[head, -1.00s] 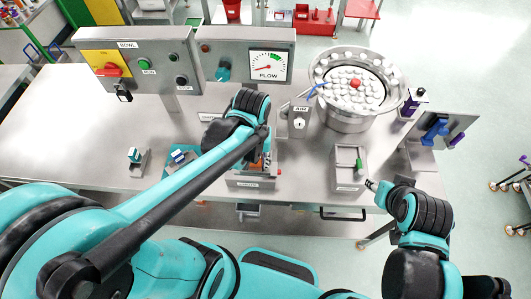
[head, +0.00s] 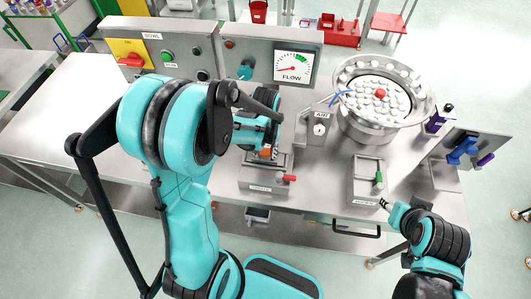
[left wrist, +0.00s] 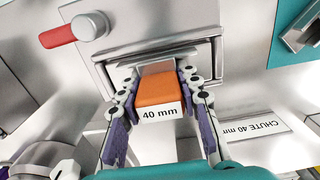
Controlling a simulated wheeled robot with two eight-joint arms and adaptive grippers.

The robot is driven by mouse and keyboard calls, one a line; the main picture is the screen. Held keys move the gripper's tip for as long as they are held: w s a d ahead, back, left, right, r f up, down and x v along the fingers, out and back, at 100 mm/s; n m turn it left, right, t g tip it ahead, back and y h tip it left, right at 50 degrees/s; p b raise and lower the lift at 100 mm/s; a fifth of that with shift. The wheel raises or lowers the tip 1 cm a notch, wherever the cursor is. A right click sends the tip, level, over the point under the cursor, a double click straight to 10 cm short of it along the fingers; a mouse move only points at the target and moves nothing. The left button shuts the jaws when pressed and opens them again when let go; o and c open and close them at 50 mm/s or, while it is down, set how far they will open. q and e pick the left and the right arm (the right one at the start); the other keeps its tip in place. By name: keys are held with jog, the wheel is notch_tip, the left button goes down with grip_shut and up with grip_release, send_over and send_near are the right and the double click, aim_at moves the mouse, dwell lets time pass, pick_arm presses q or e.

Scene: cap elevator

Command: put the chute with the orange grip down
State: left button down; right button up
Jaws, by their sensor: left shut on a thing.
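The chute's orange grip (left wrist: 160,91), labelled 40 mm, sits between the purple-padded fingers of my left gripper (left wrist: 162,112) in the left wrist view. The gripper is shut on it. The chute's metal end is at the opening of a steel holder (left wrist: 205,62); I cannot tell how deep it sits. In the head view, a bit of the orange grip (head: 266,152) shows by my left gripper (head: 265,145), largely hidden by my arm. This is above the steel block with the red lever (head: 288,178). My right gripper (head: 386,204) is beside the green-levered block; its jaws are too small to read.
A label reading CHUTE 40 mm (left wrist: 256,129) lies on the table to the right in the left wrist view. The green-levered block (head: 366,192), the air valve (head: 319,130) and the bowl of white caps (head: 400,120) stand to the right. Panels stand behind.

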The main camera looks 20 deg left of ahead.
pick_arm(q)
jog(key=shift+s+r, duration=0.1)
jog(key=shift+f, duration=0.25)
jog(key=c, duration=1.1)
grip_release()
jog(key=shift+o, duration=0.2)
jog(key=shift+r, duration=0.1)
